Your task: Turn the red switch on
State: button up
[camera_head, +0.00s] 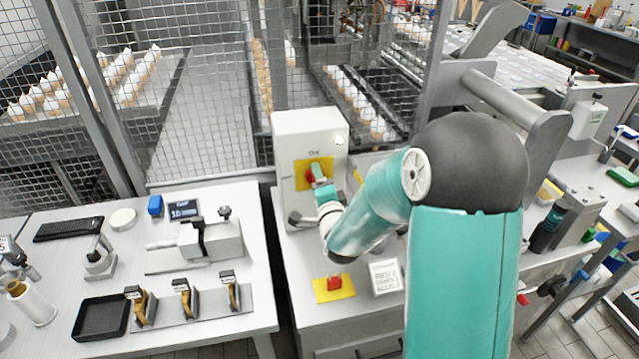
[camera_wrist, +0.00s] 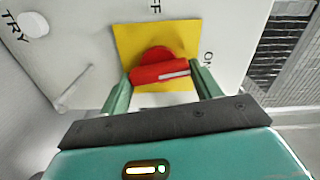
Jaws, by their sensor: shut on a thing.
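The red switch (camera_wrist: 160,68) is a rotary knob on a yellow plate (camera_wrist: 128,40) on a white box. In the wrist view its bar lies almost level, with its white line at the right end, on the side of the "ON" label; "OFF" stands above the plate. In the head view the switch (camera_head: 310,174) is partly hidden by my gripper (camera_head: 318,178). My gripper (camera_wrist: 162,73) has one finger at each end of the bar and is shut on it.
A red block on a yellow plate (camera_head: 334,291) and a white labelled card (camera_head: 385,278) are on the bench below the box. A left table (camera_head: 190,335) holds a black tray (camera_head: 100,318) and clamps. A wire mesh fence (camera_head: 205,110) stands behind.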

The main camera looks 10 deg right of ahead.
jog(key=shift+m, duration=1)
jog(key=shift+w, duration=0.1)
jog(key=o, duration=1)
jog(key=shift+f, duration=0.1)
